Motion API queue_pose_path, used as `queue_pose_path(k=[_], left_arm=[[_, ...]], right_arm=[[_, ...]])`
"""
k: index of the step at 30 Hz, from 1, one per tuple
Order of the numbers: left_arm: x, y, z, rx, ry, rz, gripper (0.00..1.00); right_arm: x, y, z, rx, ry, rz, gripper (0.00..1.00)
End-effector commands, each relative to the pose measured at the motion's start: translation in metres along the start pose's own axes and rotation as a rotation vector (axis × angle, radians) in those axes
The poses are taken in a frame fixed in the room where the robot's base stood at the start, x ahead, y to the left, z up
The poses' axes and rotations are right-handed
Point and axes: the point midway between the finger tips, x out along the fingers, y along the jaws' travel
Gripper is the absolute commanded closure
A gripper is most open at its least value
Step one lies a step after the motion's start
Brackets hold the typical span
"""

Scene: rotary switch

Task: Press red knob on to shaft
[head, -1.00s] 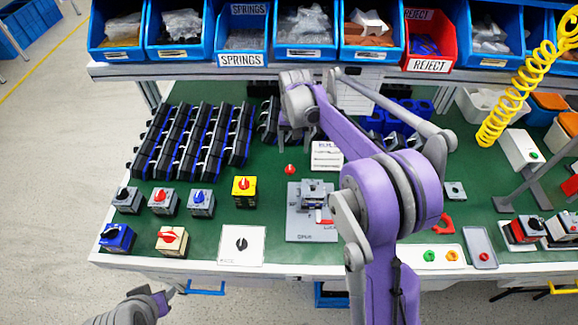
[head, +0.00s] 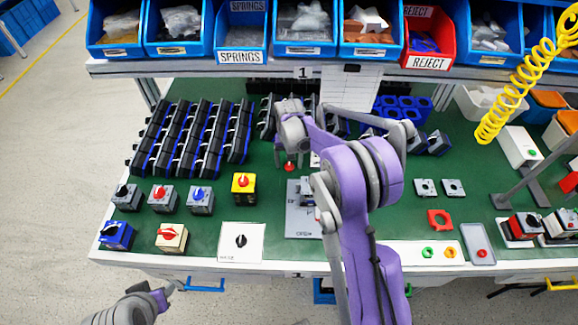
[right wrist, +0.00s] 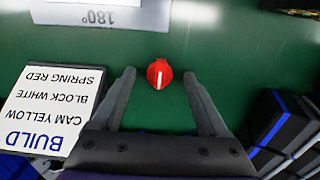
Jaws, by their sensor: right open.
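The red knob (head: 290,166) lies on the green bench mat. In the right wrist view the red knob (right wrist: 159,74), with a white pointer line, appears between the fingertips with clear space on both sides. My right gripper (head: 288,155) is open and above the knob; its two fingers also show in the right wrist view (right wrist: 159,88). A grey fixture plate (head: 300,225) holds a grey switch body (head: 305,192), partly hidden by my right arm. Its shaft cannot be made out. My left gripper (head: 168,290) is away from the bench at the lower left; its jaw state is unclear.
A build card (right wrist: 50,120) lies beside the gripper. Black-and-blue switch parts (right wrist: 285,130) stand on its other side. Finished switches (head: 200,200) stand at the left front. A white card with a black knob (head: 241,242) lies left of the fixture. Bins line the back.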

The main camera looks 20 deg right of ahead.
Motion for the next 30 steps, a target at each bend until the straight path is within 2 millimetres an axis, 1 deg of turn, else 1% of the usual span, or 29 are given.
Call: queue_pose_path(k=[6,7,19,20,27,30], left_arm=[[0.0001,0.0,0.0002,0.0,0.0,0.0,0.55],[0.0001,0.0,0.0002,0.0,0.0,0.0,0.55],[0.0001,0.0,0.0002,0.0,0.0,0.0,0.55],[0.0001,0.0,0.0002,0.0,0.0,0.0,0.55],[0.0001,0.0,0.0002,0.0,0.0,0.0,0.55],[0.0001,0.0,0.0002,0.0,0.0,0.0,0.55]], right_arm=[[0.0013,0.0001,0.0001,0.0,0.0,0.0,0.23],[0.0012,0.0001,0.0001,0.0,0.0,0.0,0.27],[0.0009,0.0001,0.0001,0.0,0.0,0.0,0.99],[0.0009,0.0001,0.0001,0.0,0.0,0.0,1.0],[0.0006,0.0001,0.0002,0.0,0.0,0.0,1.0],[-0.0044,0.0002,0.0003,0.0,0.0,0.0,1.0]])
